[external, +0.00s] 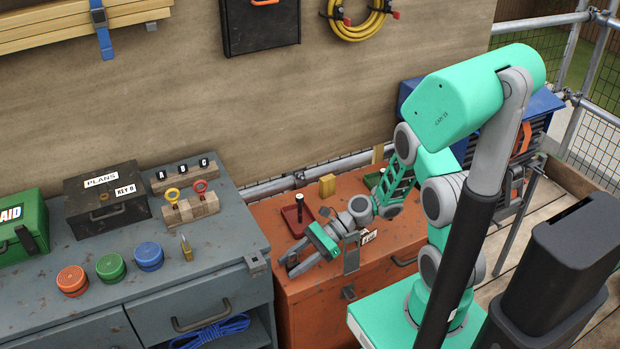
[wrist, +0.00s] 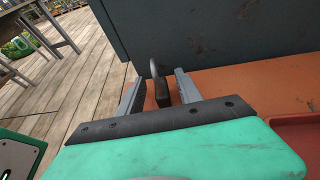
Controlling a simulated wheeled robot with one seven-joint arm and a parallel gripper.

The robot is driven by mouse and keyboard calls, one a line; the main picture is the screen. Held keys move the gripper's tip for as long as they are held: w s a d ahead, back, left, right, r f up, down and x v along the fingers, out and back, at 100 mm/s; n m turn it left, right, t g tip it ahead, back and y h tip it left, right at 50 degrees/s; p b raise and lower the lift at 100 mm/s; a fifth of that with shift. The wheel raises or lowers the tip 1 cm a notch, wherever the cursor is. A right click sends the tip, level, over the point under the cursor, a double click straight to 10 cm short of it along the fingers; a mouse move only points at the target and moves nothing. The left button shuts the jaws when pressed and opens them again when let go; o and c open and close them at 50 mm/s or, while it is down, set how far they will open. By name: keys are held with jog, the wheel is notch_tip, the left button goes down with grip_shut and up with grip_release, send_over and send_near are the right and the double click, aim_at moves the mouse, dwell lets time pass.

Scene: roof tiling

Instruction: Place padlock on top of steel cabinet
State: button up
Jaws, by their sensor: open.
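A small brass padlock (external: 186,248) stands on the top of the blue-grey steel cabinet (external: 225,250), near its front right. My gripper (external: 291,262) is open and low over the left end of the orange cabinet (external: 310,290), right of the grey one. In the wrist view a dark padlock-shaped thing with a grey shackle (wrist: 162,92) stands between the open fingers of my gripper (wrist: 157,92), apart from both. In the external view this thing is not clearly seen. The grey cabinet's side (wrist: 225,45) rises just beyond the fingers.
Orange, green and blue round tins (external: 110,267) and a wooden block with key rings (external: 190,207) stand on the grey cabinet, with a black box (external: 105,200) and green first-aid box (external: 20,228). A red tray (external: 298,220) lies behind my gripper.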

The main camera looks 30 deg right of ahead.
grip_shut()
dwell(0.4)
jog(key=shift+r, duration=0.1)
